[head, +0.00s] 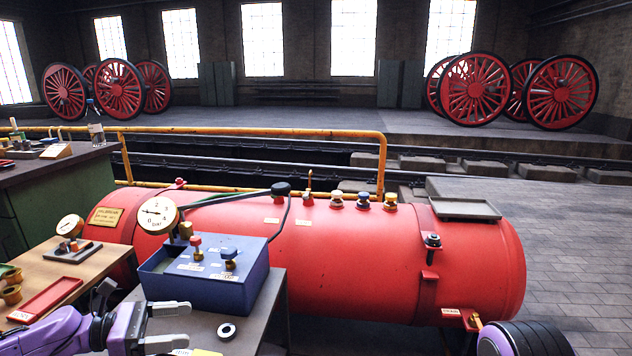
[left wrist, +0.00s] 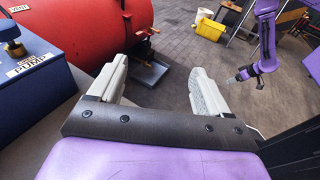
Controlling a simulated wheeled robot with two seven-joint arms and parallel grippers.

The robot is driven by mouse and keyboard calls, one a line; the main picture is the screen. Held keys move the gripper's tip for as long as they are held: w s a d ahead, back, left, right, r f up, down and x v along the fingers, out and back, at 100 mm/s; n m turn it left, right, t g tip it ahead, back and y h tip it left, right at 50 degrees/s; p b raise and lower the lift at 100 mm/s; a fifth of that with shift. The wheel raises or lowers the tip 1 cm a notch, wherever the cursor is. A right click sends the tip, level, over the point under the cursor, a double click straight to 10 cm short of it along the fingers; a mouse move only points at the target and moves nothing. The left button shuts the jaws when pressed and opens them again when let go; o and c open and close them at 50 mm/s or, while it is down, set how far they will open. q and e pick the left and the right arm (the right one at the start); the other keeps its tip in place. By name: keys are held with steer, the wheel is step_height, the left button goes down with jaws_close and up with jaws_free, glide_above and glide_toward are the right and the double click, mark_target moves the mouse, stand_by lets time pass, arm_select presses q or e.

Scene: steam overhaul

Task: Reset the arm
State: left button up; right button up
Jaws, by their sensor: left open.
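My left gripper (head: 190,325) is at the lower left of the head view, in front of the blue pump box (head: 205,274). Its two pale fingers are spread, with nothing between them. In the left wrist view the open fingers (left wrist: 157,80) point towards the floor beyond the table, with the blue box (left wrist: 28,65) close on the left. My right arm (left wrist: 266,40) shows purple at the upper right of the left wrist view; its small dark gripper (left wrist: 240,76) is too small to judge. In the head view only part of that arm (head: 520,340) shows, at the bottom right.
A large red boiler (head: 350,255) lies behind the box, with a pressure gauge (head: 157,215) near its left end. A red tray (head: 45,299) lies on the left table. A yellow bin (left wrist: 210,25) and a grey tray (left wrist: 148,74) stand on the floor.

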arm_select(q)
steer(key=s+d+f+m+g+y, duration=0.1)
steer(key=d+f+y, duration=0.1)
steer(key=d+f, duration=0.35)
steer(key=s+d+f+y, duration=0.2)
steer(key=d+f, duration=0.1)
steer(key=f, duration=0.6)
steer(key=s+d+f+m+g+y, duration=0.2)
steer(key=s+d+f+y, duration=0.15)
steer(key=s+f, duration=0.6)
steer(key=s+a+f+m+y, duration=0.4)
steer(key=s+f+y, duration=0.1)
steer(key=s+f, duration=0.35)
steer(key=s+a+f+m+t+y+b, duration=0.1)
steer(key=s+a+m+y, duration=0.5)
steer(key=s+a+m, duration=0.35)
step_height(320, 180, down, 10)
steer(key=a+n+b, duration=0.1)
steer(key=b, duration=0.9)
step_height(320, 180, up, 22)
steer(key=p, duration=2.1)
steer(key=shift+a+f+p, duration=0.15)
steer(key=shift+f+p, duration=0.1)
steer(key=shift+p, duration=0.15)
